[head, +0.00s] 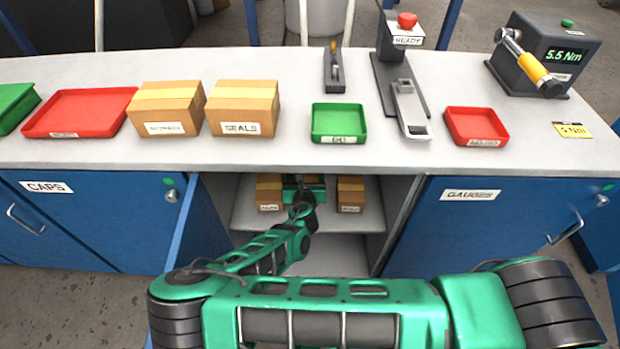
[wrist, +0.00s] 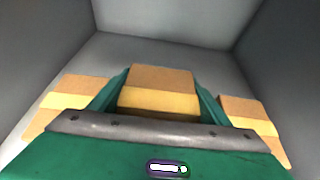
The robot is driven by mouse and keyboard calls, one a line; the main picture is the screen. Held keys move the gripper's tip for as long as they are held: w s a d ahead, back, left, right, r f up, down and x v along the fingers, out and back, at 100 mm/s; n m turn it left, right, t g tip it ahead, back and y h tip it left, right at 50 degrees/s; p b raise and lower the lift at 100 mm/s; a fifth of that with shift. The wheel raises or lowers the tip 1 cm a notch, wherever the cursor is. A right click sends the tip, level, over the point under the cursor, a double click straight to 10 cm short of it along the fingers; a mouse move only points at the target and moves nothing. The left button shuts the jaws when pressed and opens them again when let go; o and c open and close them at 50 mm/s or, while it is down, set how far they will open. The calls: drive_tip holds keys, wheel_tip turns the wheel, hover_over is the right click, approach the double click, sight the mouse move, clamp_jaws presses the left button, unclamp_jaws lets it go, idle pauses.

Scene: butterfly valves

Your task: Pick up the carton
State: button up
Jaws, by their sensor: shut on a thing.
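My gripper (wrist: 159,95) reaches into an open cupboard bay under the counter, and in the wrist view its green fingers are shut on the middle carton (wrist: 160,80), one on each side. This carton is brown with a yellow tape band. In the head view my gripper (head: 304,185) hides most of it. Whether the carton rests on the shelf or is lifted, I cannot tell. A left carton (head: 269,192) and a right carton (head: 350,194) stand on the same shelf on either side; they also flank my gripper in the wrist view.
The shelf (head: 244,217) has grey walls close around. An open blue door (head: 198,235) stands left of the bay, and a shut blue cabinet (head: 470,225) is at right. The counter (head: 290,158) above holds two larger cartons (head: 243,108), trays and tools.

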drive_tip(key=s+a+r, duration=0.1)
drive_tip(key=a+r, duration=0.1)
drive_tip(key=s+a+r, duration=0.2)
drive_tip(key=a, duration=0.1)
drive_tip(key=s+a+r, duration=0.1)
drive_tip(key=a+r, duration=0.1)
drive_tip(key=a, duration=0.1)
drive_tip(key=shift+s, duration=0.2)
drive_tip(key=shift+s+a, duration=0.25)
